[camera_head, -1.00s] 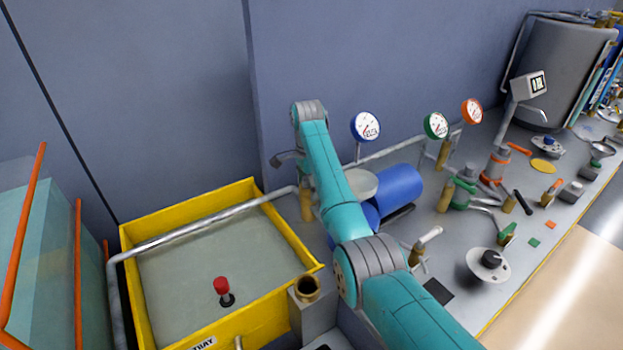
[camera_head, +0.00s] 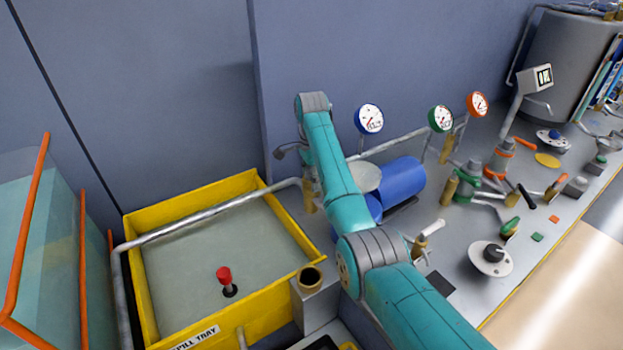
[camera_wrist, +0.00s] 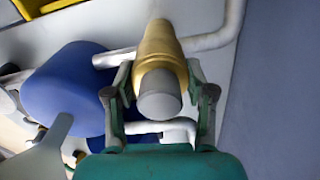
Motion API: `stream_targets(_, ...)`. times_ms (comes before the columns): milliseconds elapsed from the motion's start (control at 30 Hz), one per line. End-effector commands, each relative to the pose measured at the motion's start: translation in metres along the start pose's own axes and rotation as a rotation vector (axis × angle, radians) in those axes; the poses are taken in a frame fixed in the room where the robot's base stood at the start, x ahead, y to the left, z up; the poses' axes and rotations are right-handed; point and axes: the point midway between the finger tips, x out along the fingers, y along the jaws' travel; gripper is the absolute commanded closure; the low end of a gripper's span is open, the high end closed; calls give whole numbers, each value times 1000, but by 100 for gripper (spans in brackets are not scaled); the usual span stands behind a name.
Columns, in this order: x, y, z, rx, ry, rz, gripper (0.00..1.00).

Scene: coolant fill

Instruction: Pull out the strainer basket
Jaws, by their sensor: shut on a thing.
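In the wrist view, my gripper (camera_wrist: 160,78) has one finger on each side of a brass, tapering body with a grey, rounded end (camera_wrist: 160,106). The grey end faces the camera and looks like the end of the strainer basket; no mesh shows. The jaws are shut on it. The brass body (camera_wrist: 157,45) runs on behind it, and I cannot tell whether the basket has moved within it. In the head view, a brass fitting (camera_head: 309,196) shows beside my arm at the pipe.
A blue tank (camera_head: 402,180) lies close to my arm; it also shows in the wrist view (camera_wrist: 70,88). A grey pipe (camera_head: 208,217) crosses above the yellow spill tray (camera_head: 280,306). Gauges, valves and a dial crowd the bench to the right. The wall is close behind.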

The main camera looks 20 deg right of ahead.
Motion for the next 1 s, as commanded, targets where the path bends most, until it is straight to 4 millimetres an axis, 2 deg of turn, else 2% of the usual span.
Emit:
stream_targets(267, -5, 0, 0, 0, 0, -1, 68)
stream_targets(367, -7, 0, 0, 0, 0, -2, 76)
stream_targets(533, -11, -1, 0, 0, 0, -4, 76)
stream_targets(600, -12, -1, 0, 1, 0, -4, 87)
stream_targets(1000, -18, -2, 0, 1, 1, -9, 90)
